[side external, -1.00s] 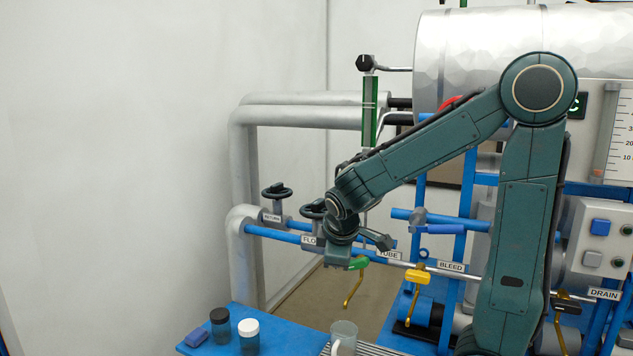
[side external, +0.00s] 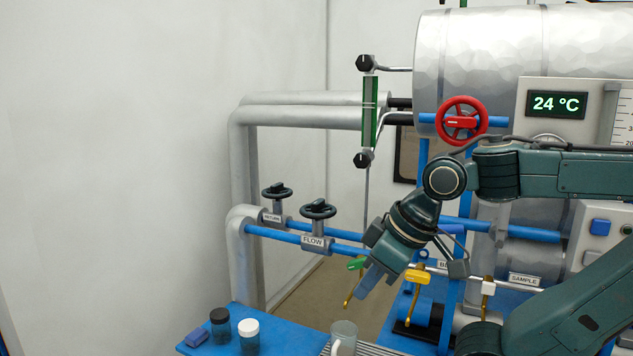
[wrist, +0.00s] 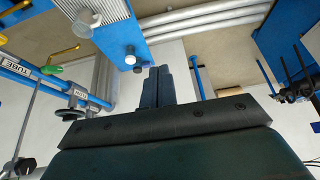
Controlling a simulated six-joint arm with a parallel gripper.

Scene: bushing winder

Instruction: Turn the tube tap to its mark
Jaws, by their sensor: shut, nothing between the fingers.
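The tube tap has a green handle (side external: 356,264) and a brass spout (side external: 348,300). In the side view it shows just left of my gripper (side external: 362,288), which hides its TUBE label and part of its body. In the wrist view the green handle (wrist: 51,70) and the TUBE label (wrist: 15,67) are at the left, clearly apart from my fingers (wrist: 157,84). My fingers are together, empty and point down to the left in the side view. I cannot make out the tap's mark.
The yellow-handled tap (side external: 417,277) is just right of my gripper, and the white-handled SAMPLE tap (side external: 488,288) is further right. A glass mug (side external: 343,338) and two jars (side external: 220,325) stand below. FLOW valve (side external: 318,208) is at upper left.

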